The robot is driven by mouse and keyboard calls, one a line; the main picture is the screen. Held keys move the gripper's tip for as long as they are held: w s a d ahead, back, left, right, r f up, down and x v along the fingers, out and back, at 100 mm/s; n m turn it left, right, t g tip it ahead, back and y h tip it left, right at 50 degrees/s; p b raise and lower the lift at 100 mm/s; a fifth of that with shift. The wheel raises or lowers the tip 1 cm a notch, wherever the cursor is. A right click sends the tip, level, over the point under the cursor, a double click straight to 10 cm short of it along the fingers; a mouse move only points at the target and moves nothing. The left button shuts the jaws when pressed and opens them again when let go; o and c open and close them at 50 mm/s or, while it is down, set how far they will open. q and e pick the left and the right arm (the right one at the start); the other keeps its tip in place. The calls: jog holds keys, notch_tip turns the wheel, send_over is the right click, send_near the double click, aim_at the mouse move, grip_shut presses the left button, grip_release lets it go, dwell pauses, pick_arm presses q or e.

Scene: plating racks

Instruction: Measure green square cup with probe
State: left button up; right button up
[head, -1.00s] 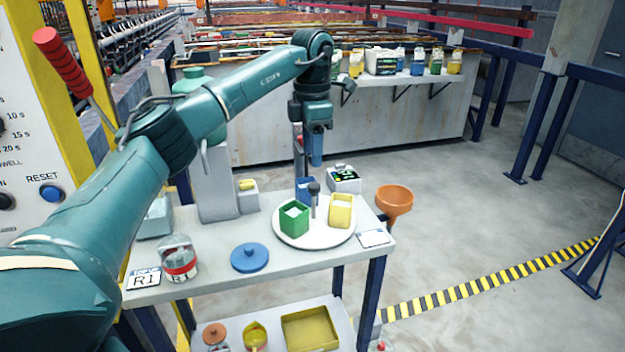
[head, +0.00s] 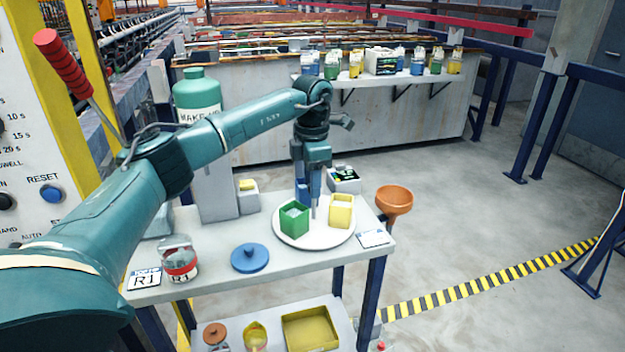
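The green square cup (head: 293,222) stands upright at the front left of a round white plate (head: 318,241) on the table. A yellow square cup (head: 341,212) stands on the plate's right side. A blue cup (head: 301,190) at the back is partly hidden by my arm. The thin grey shaft of the probe (head: 314,212) stands upright between the cups, its dark top now covered. My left gripper (head: 315,192) points down right over the probe; its fingers are too small and covered to tell open from shut. My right gripper is out of view.
A white meter box (head: 343,180) sits behind the plate, and an orange funnel (head: 394,200) is at the table's right edge. Bottles line the back shelf.

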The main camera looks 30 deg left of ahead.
pick_arm(q)
grip_shut()
